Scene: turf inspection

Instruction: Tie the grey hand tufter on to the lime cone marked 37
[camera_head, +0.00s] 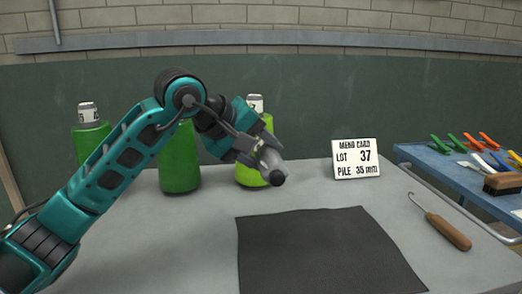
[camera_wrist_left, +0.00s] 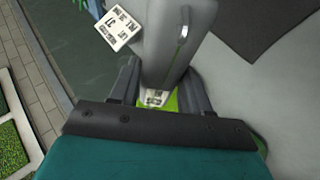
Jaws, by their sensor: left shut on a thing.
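My left gripper (camera_head: 250,150) is shut on the grey hand tufter (camera_head: 268,160), a grey body with a black end, held tilted. In the left wrist view the grey tufter (camera_wrist_left: 170,45) sits between the fingers (camera_wrist_left: 158,88). The lime cone (camera_head: 249,174) stands on the table behind the gripper and tufter, which hide much of it. Its white label (camera_head: 255,103) shows a 7; the rest is hard to read. In the left wrist view the lime cone (camera_wrist_left: 170,103) shows below the tufter; I cannot tell whether they touch. My right gripper is not in view.
A green cone (camera_head: 180,165) and another green cone (camera_head: 88,137) stand to the left, partly behind my arm. A card (camera_head: 356,158) reads lot 37, pile 35 mm. A dark sheet (camera_head: 325,250) and a wooden-handled hook (camera_head: 447,230) lie in front. A blue trolley (camera_head: 430,160) holds tools.

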